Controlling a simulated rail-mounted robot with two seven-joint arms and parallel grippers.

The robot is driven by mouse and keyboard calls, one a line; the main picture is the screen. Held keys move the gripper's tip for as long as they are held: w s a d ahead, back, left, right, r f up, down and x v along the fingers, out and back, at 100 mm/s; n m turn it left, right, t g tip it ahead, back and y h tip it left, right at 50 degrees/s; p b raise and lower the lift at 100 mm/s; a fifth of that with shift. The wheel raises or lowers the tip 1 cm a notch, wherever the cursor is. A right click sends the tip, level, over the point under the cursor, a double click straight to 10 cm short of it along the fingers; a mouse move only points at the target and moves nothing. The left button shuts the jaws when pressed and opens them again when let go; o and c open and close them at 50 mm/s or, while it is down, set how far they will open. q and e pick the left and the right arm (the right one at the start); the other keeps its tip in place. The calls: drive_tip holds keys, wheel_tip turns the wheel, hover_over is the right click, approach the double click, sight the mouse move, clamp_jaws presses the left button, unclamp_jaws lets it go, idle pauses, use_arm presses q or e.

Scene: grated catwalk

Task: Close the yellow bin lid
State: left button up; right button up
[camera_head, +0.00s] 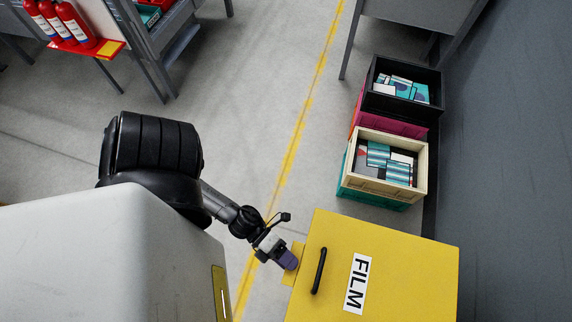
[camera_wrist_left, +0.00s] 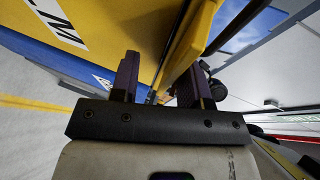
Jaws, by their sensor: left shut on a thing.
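The yellow bin lid (camera_head: 415,270) fills the lower right of the head view. It has a white FILM label (camera_head: 357,283) and a black handle (camera_head: 319,270). From here I cannot tell how far the lid is tilted. My left gripper (camera_head: 288,259) is at the lid's left edge, beside a small yellow tab (camera_head: 293,277). In the left wrist view, the labelled yellow panel (camera_wrist_left: 110,20) shows at upper left. My left gripper (camera_wrist_left: 160,82) is shut there on a yellow edge piece (camera_wrist_left: 185,50), partly hidden by the fingers. My right gripper is not in view.
Stacked crates with a black crate (camera_head: 436,88) and a cream crate (camera_head: 422,165) on top stand beyond the bin. A grey wall (camera_head: 515,170) runs along the right. Red extinguishers (camera_head: 75,22) stand at upper left. The floor (camera_head: 235,125) between is clear.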

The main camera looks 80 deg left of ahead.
use_arm(q)
drive_tip(key=shift+a+f, duration=0.1)
drive_tip(key=p+v, duration=0.2)
drive_tip(key=v, duration=1.1)
drive_tip(key=shift+s+a+r, duration=0.15)
drive_tip(key=shift+a+r, duration=0.1)
